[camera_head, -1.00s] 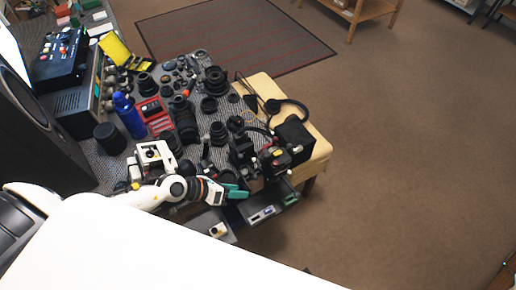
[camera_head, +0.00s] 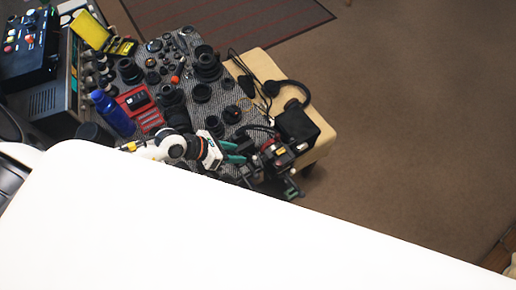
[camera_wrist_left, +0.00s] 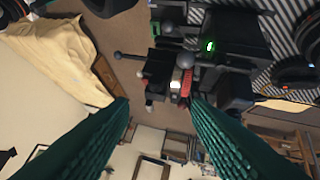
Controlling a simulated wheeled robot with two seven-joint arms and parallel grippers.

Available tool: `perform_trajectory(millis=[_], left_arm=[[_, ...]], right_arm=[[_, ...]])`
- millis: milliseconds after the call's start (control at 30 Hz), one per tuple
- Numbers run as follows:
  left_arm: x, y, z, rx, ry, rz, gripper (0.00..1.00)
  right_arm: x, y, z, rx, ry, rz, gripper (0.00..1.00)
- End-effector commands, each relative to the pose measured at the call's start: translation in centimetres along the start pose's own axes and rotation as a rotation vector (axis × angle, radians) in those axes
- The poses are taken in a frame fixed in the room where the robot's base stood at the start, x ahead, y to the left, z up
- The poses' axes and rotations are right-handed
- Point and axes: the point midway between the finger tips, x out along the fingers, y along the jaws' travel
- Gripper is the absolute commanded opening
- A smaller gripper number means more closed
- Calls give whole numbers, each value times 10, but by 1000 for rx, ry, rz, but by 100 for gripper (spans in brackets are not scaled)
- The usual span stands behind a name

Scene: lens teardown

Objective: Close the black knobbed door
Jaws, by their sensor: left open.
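My left gripper (camera_head: 236,151) reaches over the near edge of the crowded table, its teal fingers apart and empty. In the left wrist view its open fingers (camera_wrist_left: 161,103) point at a dark mechanism with round ball knobs (camera_wrist_left: 187,58). The mechanism is beyond the fingertips, with no contact visible. In the head view a cluster of black parts with red and yellow bits (camera_head: 278,155) lies just right of the fingers. I cannot clearly pick out the black knobbed door or tell how far it stands open. My right gripper is not in view.
A blue bottle (camera_head: 112,114), a red case (camera_head: 140,108) and several black lens parts crowd the table. Headphones (camera_head: 292,92) and a black box (camera_head: 297,125) sit at its right end. Open brown floor (camera_head: 410,140) lies to the right. A large white shape hides the lower head view.

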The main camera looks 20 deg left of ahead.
Motion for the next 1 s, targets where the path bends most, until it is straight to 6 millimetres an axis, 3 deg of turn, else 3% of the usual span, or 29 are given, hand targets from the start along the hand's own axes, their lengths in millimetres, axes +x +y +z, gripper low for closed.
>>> perform_trajectory(millis=[267, 500, 667, 933, 1000], left_arm=[[56, 1, -2, -3, 3, 2, 44], [93, 1, -2, -2, 2, 2, 44], [103, 1, -1, -1, 1, 1, 44], [105, 1, -1, 0, 1, 1, 44], [104, 1, -1, 0, 1, 1, 36]], right_arm=[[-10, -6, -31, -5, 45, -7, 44], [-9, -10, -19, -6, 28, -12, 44], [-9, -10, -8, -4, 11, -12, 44], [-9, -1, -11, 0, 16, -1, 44], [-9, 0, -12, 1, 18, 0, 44]])
